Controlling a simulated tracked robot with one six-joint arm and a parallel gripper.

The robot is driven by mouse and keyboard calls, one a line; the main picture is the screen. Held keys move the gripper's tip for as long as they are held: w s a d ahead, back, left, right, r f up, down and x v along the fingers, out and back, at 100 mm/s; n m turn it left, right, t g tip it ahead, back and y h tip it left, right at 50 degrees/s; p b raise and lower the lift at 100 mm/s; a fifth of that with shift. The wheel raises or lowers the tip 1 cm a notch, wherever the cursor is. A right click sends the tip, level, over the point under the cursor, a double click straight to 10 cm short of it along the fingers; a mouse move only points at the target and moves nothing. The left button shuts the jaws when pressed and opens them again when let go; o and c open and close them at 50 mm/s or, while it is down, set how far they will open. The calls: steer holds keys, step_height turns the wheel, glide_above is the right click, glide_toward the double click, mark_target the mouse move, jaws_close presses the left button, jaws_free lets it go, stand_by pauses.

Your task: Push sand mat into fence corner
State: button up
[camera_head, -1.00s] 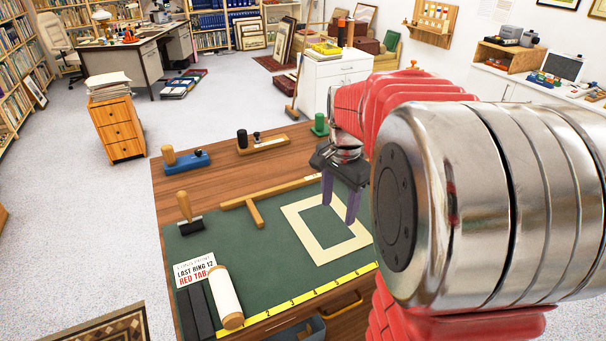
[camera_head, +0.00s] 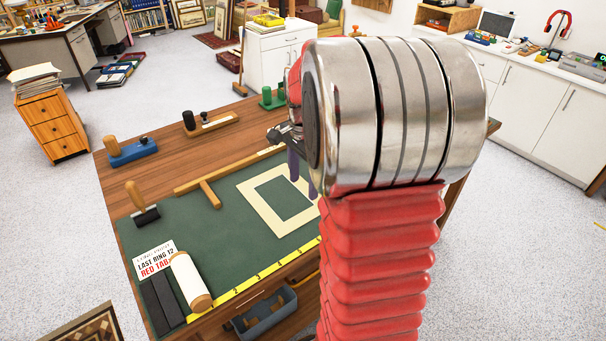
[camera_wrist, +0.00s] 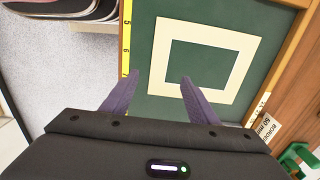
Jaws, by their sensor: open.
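The sand mat, a cream rectangular frame with an open middle (camera_head: 256,208), lies flat on the green bench mat; it also shows in the wrist view (camera_wrist: 160,50). The wooden fence (camera_head: 235,167) lies to its upper left, with a short leg (camera_head: 210,194) branching off. In the wrist view the fence (camera_wrist: 283,62) runs along the right, with a green gap to the sand mat. My gripper (camera_head: 303,188) is open with purple fingers at the sand mat's right side. In the wrist view, one fingertip overlaps its near band; contact is unclear. My arm hides part of this side.
A yellow ruler strip (camera_head: 262,277) runs along the bench's front edge. A blue-based tool (camera_head: 132,151) is behind. A grey bin (camera_head: 265,312) hangs in front.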

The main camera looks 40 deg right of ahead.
mark_target(303, 217)
step_height(303, 217, down, 11)
steer(key=shift+f, duration=0.2)
stand_by(0.4)
steer(key=shift+c, duration=0.5)
steer(key=c, duration=1)
